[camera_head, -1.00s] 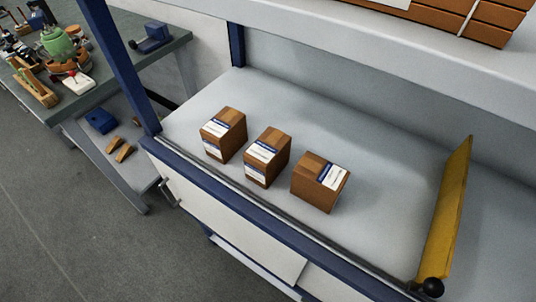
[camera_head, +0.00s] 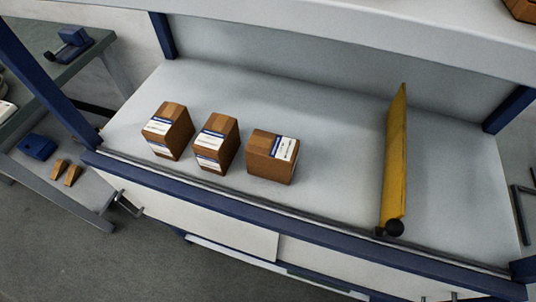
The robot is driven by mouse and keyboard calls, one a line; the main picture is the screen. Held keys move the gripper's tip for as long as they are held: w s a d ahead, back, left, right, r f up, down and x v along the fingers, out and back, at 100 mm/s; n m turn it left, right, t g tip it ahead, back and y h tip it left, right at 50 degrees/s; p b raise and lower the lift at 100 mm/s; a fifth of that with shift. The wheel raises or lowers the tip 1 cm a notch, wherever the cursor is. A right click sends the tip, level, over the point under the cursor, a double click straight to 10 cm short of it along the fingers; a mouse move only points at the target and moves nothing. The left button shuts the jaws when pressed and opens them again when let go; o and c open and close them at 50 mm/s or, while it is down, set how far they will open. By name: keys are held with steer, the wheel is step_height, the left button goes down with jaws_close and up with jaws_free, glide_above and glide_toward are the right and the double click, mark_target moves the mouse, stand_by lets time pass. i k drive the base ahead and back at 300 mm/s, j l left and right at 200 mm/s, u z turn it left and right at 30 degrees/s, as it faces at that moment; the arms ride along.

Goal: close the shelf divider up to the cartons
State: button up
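Three brown cartons with white and blue labels stand on the grey shelf (camera_head: 320,105), left of its middle: a left carton (camera_head: 175,114), a middle carton (camera_head: 223,128) and a right carton (camera_head: 262,147). The right carton is turned a little differently from the other two. The yellow shelf divider (camera_head: 395,160) stands upright to the right of the cartons, with a wide gap between. A black round knob (camera_head: 394,228) sits at its front end, near the shelf's front edge. My gripper is not in view.
A blue front rail (camera_head: 230,205) runs along the shelf edge, and blue posts (camera_head: 38,75) stand at its corners. An upper shelf (camera_head: 400,30) overhangs the back. The shelf between right carton and divider is bare. A workbench (camera_head: 75,60) stands at the left.

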mark_target(393, 209)
steer(key=k+u, duration=0.1)
steer(key=u, duration=0.3)
steer(key=k+l+u, duration=0.1)
steer(key=u, duration=0.25)
steer(key=k+u, duration=0.2)
steer(key=u, duration=0.2)
